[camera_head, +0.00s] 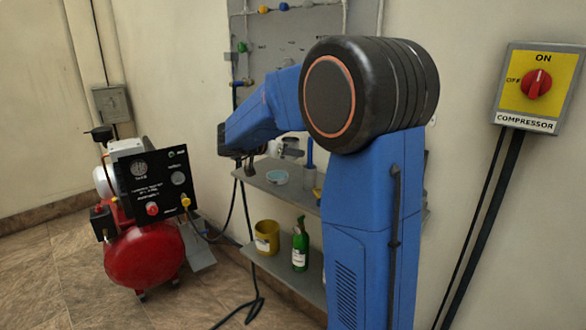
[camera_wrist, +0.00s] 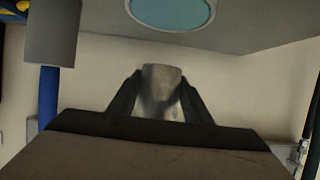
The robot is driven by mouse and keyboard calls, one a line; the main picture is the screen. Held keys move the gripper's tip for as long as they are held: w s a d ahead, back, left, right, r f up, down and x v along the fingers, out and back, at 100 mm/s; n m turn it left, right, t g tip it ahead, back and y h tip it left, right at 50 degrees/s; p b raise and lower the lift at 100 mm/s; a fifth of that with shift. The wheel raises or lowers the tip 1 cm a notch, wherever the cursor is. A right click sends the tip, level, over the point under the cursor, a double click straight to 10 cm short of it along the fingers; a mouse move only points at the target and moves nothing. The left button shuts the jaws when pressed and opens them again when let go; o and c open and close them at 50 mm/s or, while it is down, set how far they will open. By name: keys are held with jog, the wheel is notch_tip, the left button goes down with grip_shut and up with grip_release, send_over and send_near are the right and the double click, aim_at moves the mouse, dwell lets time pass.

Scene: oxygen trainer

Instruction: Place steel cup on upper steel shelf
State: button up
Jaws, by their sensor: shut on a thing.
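The steel cup (camera_wrist: 160,88) is a grey metallic piece between the two dark fingers of my gripper (camera_wrist: 160,100) in the wrist view. The gripper is shut on it, and the fingers and palm hide part of it. The upper steel shelf (camera_wrist: 240,30) fills the top of the wrist view, and the cup shows against the wall beside it. In the head view the upper shelf (camera_head: 300,194) is partly hidden behind my blue arm.
A pale blue round dish (camera_head: 277,177) lies on the upper shelf and shows in the wrist view (camera_wrist: 170,10). The lower shelf (camera_head: 270,262) holds a yellow cup (camera_head: 266,238) and a green bottle (camera_head: 300,246). A red compressor (camera_head: 145,255) stands at left.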

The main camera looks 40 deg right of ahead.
aim_at(290, 173)
jog(key=shift+f, duration=2.65)
jog(key=shift+f, duration=0.15)
jog(key=o, duration=1.2)
